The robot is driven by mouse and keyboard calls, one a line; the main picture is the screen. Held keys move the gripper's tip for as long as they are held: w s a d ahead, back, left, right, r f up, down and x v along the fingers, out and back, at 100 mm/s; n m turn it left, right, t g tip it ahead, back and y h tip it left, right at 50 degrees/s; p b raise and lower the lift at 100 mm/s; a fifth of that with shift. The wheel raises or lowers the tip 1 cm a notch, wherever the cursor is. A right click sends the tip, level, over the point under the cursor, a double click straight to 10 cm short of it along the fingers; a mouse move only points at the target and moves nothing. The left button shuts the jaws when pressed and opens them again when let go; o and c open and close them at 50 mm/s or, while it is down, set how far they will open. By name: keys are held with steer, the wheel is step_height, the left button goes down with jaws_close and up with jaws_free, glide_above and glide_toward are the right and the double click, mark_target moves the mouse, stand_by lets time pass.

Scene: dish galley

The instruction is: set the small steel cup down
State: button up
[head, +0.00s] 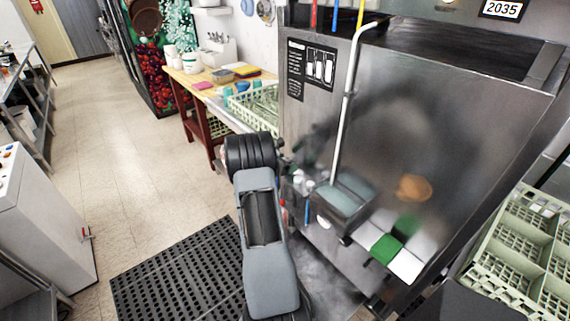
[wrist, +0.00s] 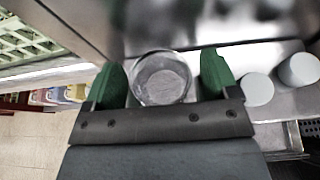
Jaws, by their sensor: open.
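The small steel cup (wrist: 162,80) shows in the wrist view as a round, shiny rim with a grey inside. It sits between the two green fingers of my gripper (wrist: 164,82). The fingers are apart, one on each side of the cup, with only a narrow gap at most. I cannot tell whether either finger touches it. The cup looks upright over the metal surface, but its base is hidden. In the head view my arm and the clutter by the steel machine hide the cup, and my gripper cannot be made out clearly.
Two pale cups (wrist: 257,90) (wrist: 299,70) stand right of my gripper. The steel machine (head: 440,130) rises close by with a blurred reflection. A green crate (head: 255,105) stands on the counter behind. Another crate (head: 520,250) is at right. A black mat (head: 180,270) lies on the floor.

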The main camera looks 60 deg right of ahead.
steer(key=shift+r, duration=0.1)
steer(key=shift+r+p, duration=0.2)
steer(key=shift+p, duration=0.15)
steer(key=w+a+r+m+t+y+b, duration=0.15)
steer(key=a+r+m, duration=0.3)
steer(key=a, duration=0.95)
steer(key=a+r+m+t+y+b, duration=0.1)
steer(key=a+r+m+t+y, duration=0.15)
steer(key=a+r, duration=0.75)
steer(key=s+a+m+t+y, duration=0.2)
steer(key=s+a+m+y, duration=0.1)
steer(key=a, duration=1)
steer(key=s+a+f+m+t+y, duration=0.1)
steer(key=s+a+m+y, duration=0.3)
steer(key=a, duration=0.9)
steer(key=shift+s+a+f+t+y, duration=0.2)
steer(key=shift+s+a+t+y, duration=0.15)
steer(key=shift+t+y, duration=0.45)
steer(key=shift+d, duration=0.1)
